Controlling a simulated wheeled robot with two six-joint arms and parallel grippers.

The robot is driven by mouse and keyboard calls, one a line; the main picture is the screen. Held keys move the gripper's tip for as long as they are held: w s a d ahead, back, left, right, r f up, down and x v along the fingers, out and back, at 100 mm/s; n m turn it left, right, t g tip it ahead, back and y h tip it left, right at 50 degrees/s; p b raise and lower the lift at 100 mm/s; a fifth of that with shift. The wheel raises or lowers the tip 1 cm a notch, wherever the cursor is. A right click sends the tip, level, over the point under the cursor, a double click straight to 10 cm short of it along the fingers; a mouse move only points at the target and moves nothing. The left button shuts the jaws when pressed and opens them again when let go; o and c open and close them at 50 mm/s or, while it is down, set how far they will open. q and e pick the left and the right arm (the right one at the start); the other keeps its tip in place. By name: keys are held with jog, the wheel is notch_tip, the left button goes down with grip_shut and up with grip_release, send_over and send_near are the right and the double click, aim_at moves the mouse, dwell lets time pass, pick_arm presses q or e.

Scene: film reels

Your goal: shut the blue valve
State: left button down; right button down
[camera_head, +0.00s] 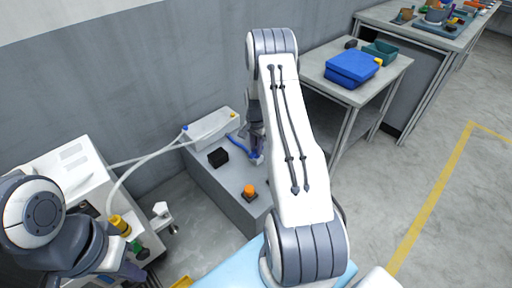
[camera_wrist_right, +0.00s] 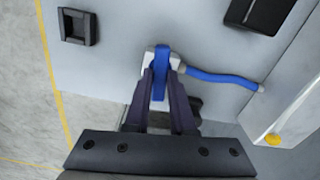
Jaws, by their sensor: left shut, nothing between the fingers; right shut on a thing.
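The blue valve's lever (camera_wrist_right: 160,62) sits on a small pale block on top of a grey cabinet (camera_head: 216,192). A blue hose (camera_wrist_right: 222,79) runs from the block to the right in the right wrist view. My right gripper (camera_wrist_right: 161,98) is shut on the lever, with a dark finger on each side of it. In the head view my right gripper (camera_head: 257,150) reaches down to the cabinet top, and my arm hides much of the valve. My left gripper (camera_head: 132,272) is shut and empty at the lower left, away from the valve.
A black block (camera_head: 218,157) and an orange button (camera_head: 249,190) sit on the cabinet. A white box (camera_head: 212,126) with pale hoses stands behind. A white machine (camera_head: 72,172) is at left. A table (camera_head: 390,68) with a blue case (camera_head: 352,68) is at right.

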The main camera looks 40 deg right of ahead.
jog(key=shift+m, duration=0.8)
jog(key=c, duration=0.8)
grip_release()
jog(key=shift+o, duration=0.2)
jog(key=shift+r, duration=0.15)
notch_tip(320, 180, up, 10)
jog(key=shift+r, duration=0.15)
